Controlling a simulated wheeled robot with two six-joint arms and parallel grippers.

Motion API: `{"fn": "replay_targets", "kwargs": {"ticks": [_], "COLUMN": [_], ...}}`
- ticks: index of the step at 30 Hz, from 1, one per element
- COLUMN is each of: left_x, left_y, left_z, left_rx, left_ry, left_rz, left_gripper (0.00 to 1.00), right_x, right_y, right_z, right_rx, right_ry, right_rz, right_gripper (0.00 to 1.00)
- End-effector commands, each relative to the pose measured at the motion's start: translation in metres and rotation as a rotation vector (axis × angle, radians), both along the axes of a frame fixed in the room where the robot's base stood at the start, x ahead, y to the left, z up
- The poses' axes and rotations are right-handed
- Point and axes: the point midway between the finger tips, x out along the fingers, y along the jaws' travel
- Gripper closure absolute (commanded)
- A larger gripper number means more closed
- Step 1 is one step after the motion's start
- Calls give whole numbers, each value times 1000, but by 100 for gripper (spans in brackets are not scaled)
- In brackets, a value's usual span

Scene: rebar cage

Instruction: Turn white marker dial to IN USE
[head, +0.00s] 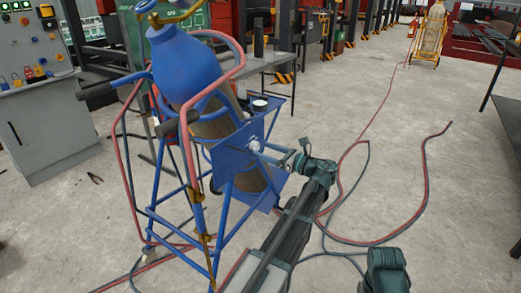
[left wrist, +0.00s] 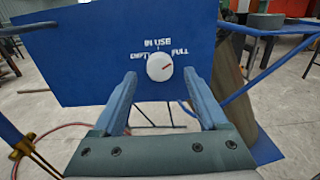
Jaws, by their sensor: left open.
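The white marker dial (left wrist: 159,67) sits on a blue panel (left wrist: 80,62) fixed to the gas cylinder cart. IN USE is printed above the dial and the label at left is partly hidden. In the head view the dial (head: 254,147) shows small at the panel's right part. My left gripper (left wrist: 159,76) is open, with one finger on each side of the dial in the picture; I cannot tell whether they touch it. The gripper also shows in the head view (head: 268,152).
The blue cylinder (head: 184,68) stands tilted in its blue frame, with hoses looped over it. Red and dark hoses (head: 425,190) lie on the floor at right. A grey control cabinet (head: 45,125) stands at left. Pliers (head: 95,178) lie on the floor.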

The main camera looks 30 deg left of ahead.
Motion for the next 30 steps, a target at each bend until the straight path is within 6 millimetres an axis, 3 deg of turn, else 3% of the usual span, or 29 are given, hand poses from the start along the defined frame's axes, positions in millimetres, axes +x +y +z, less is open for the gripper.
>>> {"fn": "replay_targets", "kwargs": {"ticks": [6, 17, 30], "left_x": [2, 2, 2], "left_y": [19, 22, 22], "left_z": [0, 0, 0], "left_rx": [0, 0, 0], "left_ry": [0, 0, 0], "left_rz": [0, 0, 1], "left_gripper": [24, 24, 100], "right_x": [0, 0, 0], "right_y": [0, 0, 0], "right_z": [0, 0, 0], "right_rx": [0, 0, 0], "right_ry": [0, 0, 0], "right_rz": [0, 0, 0], "right_gripper": [48, 48, 48]}}
